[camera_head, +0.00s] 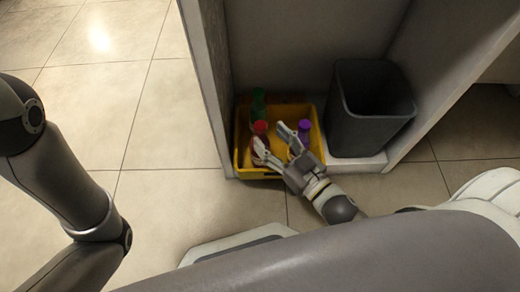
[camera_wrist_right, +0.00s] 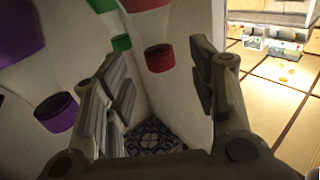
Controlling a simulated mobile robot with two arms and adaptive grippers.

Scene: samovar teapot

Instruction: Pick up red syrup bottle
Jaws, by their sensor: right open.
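In the head view, a red-capped bottle (camera_head: 260,128) stands in the left part of a yellow crate (camera_head: 243,163), partly hidden by my right gripper. My right gripper (camera_head: 273,141) reaches into the crate, fingers spread. In the right wrist view, a red cap (camera_wrist_right: 159,58) shows between the open fingers (camera_wrist_right: 160,88), beyond their tips. I cannot tell whether a finger touches the bottle. A green bottle (camera_head: 258,102) stands behind the red one, and a purple-capped bottle (camera_head: 304,129) to the right. My left arm shows, but its gripper is out of view.
A dark grey bin (camera_head: 368,115) stands directly right of the crate. Both sit in a recess between a left side wall (camera_head: 207,70) and a right one (camera_head: 455,80). The tiled floor (camera_head: 120,110) in front and to the left is clear.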

